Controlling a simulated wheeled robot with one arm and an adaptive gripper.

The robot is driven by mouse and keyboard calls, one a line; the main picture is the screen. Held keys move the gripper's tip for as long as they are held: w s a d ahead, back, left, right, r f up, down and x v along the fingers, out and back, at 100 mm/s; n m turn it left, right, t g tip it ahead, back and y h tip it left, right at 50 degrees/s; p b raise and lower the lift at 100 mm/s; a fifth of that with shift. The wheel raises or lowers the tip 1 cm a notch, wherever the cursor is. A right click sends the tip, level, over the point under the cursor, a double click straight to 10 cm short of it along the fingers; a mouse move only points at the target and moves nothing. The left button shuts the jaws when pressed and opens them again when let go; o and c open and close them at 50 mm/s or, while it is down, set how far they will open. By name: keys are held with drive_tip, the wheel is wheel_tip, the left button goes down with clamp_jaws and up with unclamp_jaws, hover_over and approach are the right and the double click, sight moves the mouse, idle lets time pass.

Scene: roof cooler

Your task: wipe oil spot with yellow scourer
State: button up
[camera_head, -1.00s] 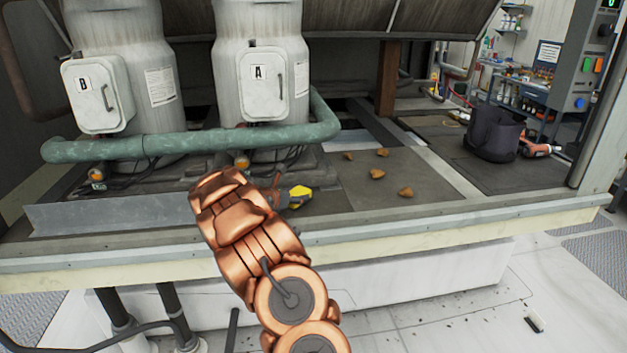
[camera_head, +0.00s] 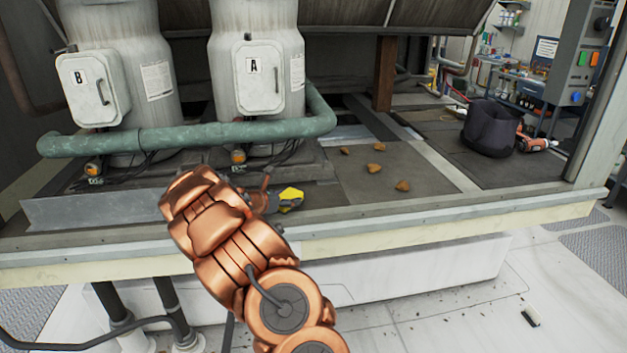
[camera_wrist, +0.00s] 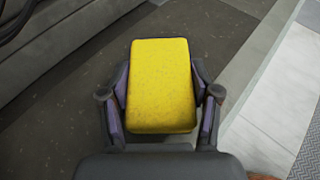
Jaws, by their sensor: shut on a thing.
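The yellow scourer (camera_wrist: 161,85) is a thick rectangular pad. My gripper (camera_wrist: 160,100) is shut on it, one finger along each side, in the wrist view. In the head view the scourer (camera_head: 291,194) shows just past my copper arm, and my gripper (camera_head: 277,203) is partly hidden by the arm. The scourer is over the dark deck near its front edge; I cannot tell whether it touches the deck. I cannot make out an oil spot in either view; the scourer and my arm hide part of the deck.
Several brown lumps (camera_head: 374,168) lie on the deck to the right of the scourer. A green pipe (camera_head: 190,138) crosses in front of two grey cylinders (camera_head: 255,60). A pale ledge (camera_head: 440,226) runs along the front.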

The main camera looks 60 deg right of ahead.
drive_tip(key=shift+s+a, duration=0.55)
drive_tip(key=shift+a, duration=0.1)
drive_tip(key=shift+s+r+p, duration=0.1)
drive_tip(key=shift+r+p, duration=0.2)
drive_tip(key=shift+p, duration=0.15)
drive_tip(key=shift+r+p, duration=0.3)
drive_tip(key=shift+r, duration=0.55)
drive_tip(key=shift+r+p, duration=2.15)
drive_tip(key=shift+r, duration=0.65)
